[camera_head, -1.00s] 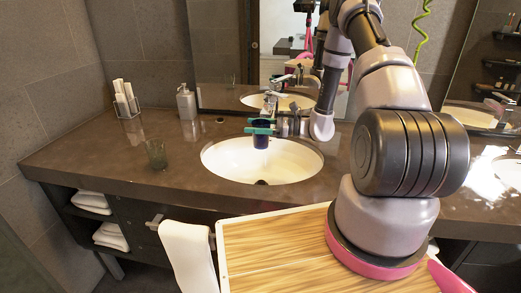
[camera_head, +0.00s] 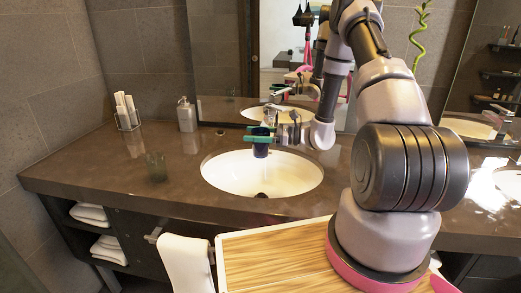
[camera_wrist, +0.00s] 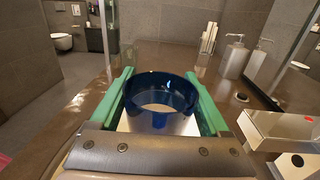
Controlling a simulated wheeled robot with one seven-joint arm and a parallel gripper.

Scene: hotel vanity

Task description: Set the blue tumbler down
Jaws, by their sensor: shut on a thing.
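The blue tumbler (camera_head: 261,149) is dark blue and see-through, and it is upright above the white sink basin (camera_head: 225,178). My gripper (camera_head: 262,135) is shut on it, with a green finger on either side. In the wrist view the tumbler (camera_wrist: 161,92) sits between the green fingers of my gripper (camera_wrist: 162,100), its open rim facing up. The white basin shows through and below it. In the head view it hangs clear of the counter (camera_head: 110,172).
A greenish glass (camera_head: 156,167) stands on the counter left of the sink. A soap dispenser (camera_head: 187,115) and a holder with white rolls (camera_head: 126,112) stand farther back. The faucet (camera_wrist: 265,125) is close on the right in the wrist view. The counter's left part has free room.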

